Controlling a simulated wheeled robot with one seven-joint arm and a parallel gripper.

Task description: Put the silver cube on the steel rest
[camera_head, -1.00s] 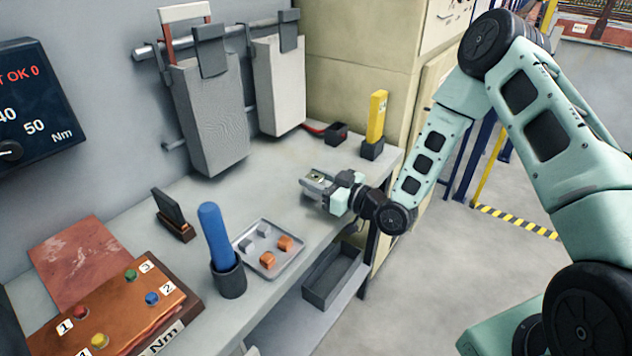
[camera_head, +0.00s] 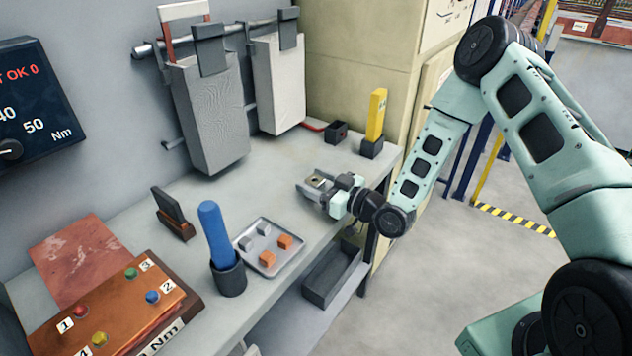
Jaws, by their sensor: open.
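Two small silver-grey cubes lie on the light metal tray (camera_head: 291,257), one at the back (camera_head: 264,228) and one at the left (camera_head: 246,243). I cannot tell which is meant. My gripper (camera_head: 312,183) is open above or near the bench's front edge, right of and behind the tray, apart from the cubes. A small pale piece with a dark round spot (camera_head: 317,181) shows at the jaws; I cannot tell whether it is part of my gripper or a separate thing, such as the steel rest. I cannot surely pick out the steel rest elsewhere.
Two orange cubes (camera_head: 285,241) share the tray. A blue handle (camera_head: 214,232) stands in a dark cup (camera_head: 229,279) left of it. A yellow block (camera_head: 376,115) stands in a dark holder behind my gripper. An empty dark bin (camera_head: 333,276) sits below. Grey plates hang at the wall.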

